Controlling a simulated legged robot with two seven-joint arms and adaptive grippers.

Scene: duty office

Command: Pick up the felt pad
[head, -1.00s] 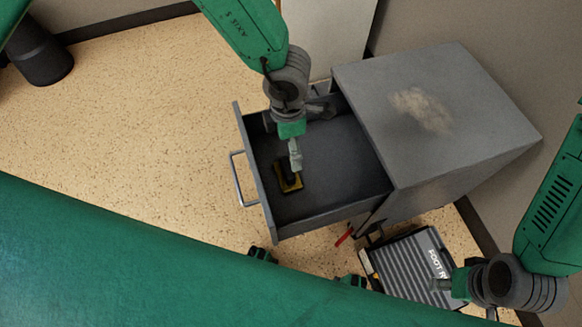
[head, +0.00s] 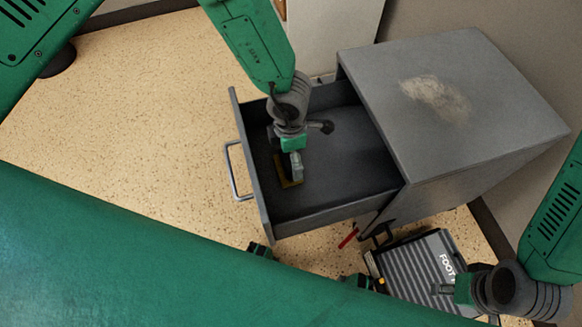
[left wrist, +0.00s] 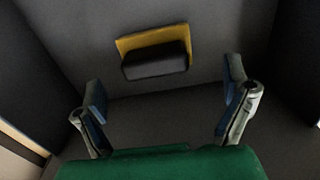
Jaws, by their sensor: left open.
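The felt pad (head: 289,181), as I take it, is a yellow piece with a dark block on it, lying on the floor of the open drawer. My left gripper (head: 294,170) reaches down into the drawer right above it and hides part of it. In the left wrist view the pad (left wrist: 155,54) lies beyond the fingertips. The left gripper (left wrist: 165,105) is open there, its two fingers wide apart with nothing between them. My right gripper (head: 447,290) is at the lower right, over the striped box; its fingers are too small to read.
The open drawer (head: 335,205) sticks out left from a grey cabinet (head: 480,100) with a pale worn patch on top. The drawer's walls stand around my left gripper. A striped footrest-like box (head: 415,270) lies on the floor below. The speckled floor (head: 150,110) at left is clear.

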